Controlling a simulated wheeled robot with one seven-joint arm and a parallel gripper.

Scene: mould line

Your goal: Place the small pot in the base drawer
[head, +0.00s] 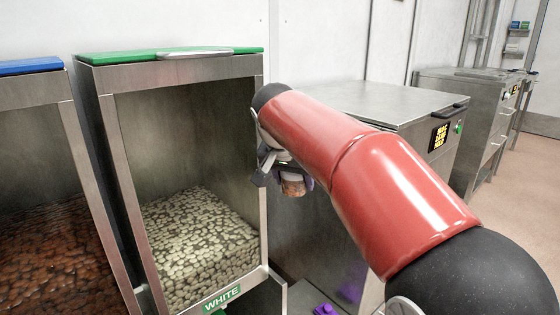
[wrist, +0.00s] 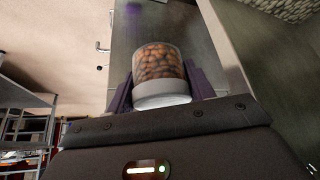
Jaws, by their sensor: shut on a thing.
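The small pot (wrist: 158,68) is a clear cylinder of brown bean-like pieces with a white band at its near end. My gripper (wrist: 160,84) is shut on it, with a purple finger on each side. In the head view the pot (head: 293,186) hangs in the air right of the white-labelled bin, in front of the steel cabinet. An open steel compartment, possibly the base drawer (head: 278,296), shows at the bottom edge, below the pot. Most of it is cut off, and I cannot tell for sure that it is the drawer.
A steel bin (head: 262,222) with a green lid and the label WHITE holds pale pieces. A bin of brown pieces (head: 55,255) stands at the left. A steel cabinet (head: 345,103) with a display stands behind my arm. A purple object (head: 325,309) shows at the bottom edge.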

